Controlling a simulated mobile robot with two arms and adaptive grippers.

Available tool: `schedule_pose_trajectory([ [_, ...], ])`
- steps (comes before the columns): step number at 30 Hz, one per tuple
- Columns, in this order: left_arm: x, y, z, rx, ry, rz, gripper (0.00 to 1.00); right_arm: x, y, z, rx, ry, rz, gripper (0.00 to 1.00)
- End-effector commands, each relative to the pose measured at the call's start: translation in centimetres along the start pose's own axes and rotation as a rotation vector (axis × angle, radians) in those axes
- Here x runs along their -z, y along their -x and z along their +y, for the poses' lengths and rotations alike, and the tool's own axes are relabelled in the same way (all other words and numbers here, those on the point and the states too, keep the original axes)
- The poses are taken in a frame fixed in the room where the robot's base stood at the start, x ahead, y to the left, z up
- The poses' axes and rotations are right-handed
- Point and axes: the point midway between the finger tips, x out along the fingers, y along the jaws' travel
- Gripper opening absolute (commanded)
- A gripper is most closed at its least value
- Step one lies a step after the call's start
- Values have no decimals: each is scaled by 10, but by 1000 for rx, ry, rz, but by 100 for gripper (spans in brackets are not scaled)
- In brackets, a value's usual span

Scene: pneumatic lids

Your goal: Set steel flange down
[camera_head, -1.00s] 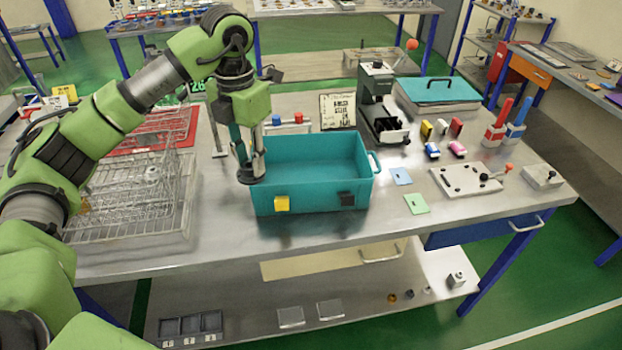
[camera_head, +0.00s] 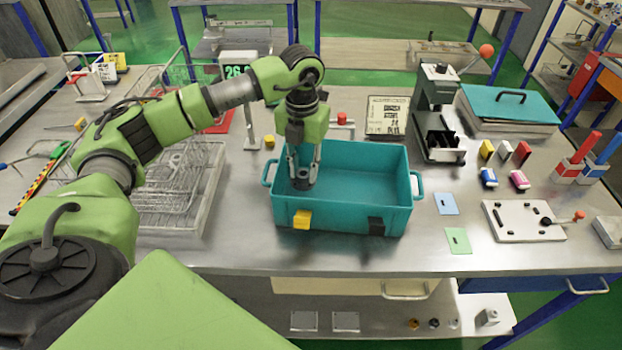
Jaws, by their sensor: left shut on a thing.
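My left gripper (camera_head: 303,172) points straight down, shut on the steel flange (camera_head: 302,184), a small dark grey round piece at its fingertips. The fingers hide part of the flange. Both are at the left end of the teal bin (camera_head: 345,222), within its opening in the picture. I cannot tell whether the flange touches the bin floor. The rest of the bin looks empty. My right gripper is not in view.
A yellow block (camera_head: 302,219) and a black block (camera_head: 376,226) are at the bin's front wall. A wire rack (camera_head: 180,190) stands left of the bin. A grey press-like device (camera_head: 436,115) stands behind right. Blue (camera_head: 446,204) and green (camera_head: 458,241) plates lie right.

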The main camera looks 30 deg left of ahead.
Motion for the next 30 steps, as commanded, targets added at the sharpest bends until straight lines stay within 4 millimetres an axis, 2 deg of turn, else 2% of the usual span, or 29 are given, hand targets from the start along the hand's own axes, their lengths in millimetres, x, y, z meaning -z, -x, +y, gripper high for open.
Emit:
schedule_pose_trajectory([
  [5, 0, -17, 0, -1, -1, 2, 0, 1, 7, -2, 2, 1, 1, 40],
  [11, 0, -41, 0, 0, -1, 0, 0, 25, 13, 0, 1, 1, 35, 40],
  [14, -1, -44, 0, 1, -2, -2, 0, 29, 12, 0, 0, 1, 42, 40],
  [22, 0, -48, 0, 1, -2, -2, 0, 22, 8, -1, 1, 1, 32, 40],
  [23, 0, -48, 0, 0, -2, -1, 25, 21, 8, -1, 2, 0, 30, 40],
  [24, 0, -47, 0, 0, -2, -1, 35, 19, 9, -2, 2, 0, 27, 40],
  [25, 0, -47, 0, 0, -2, -1, 39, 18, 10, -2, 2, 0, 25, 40],
  [30, 0, -47, 0, 0, -1, -1, 39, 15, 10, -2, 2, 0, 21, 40],
])
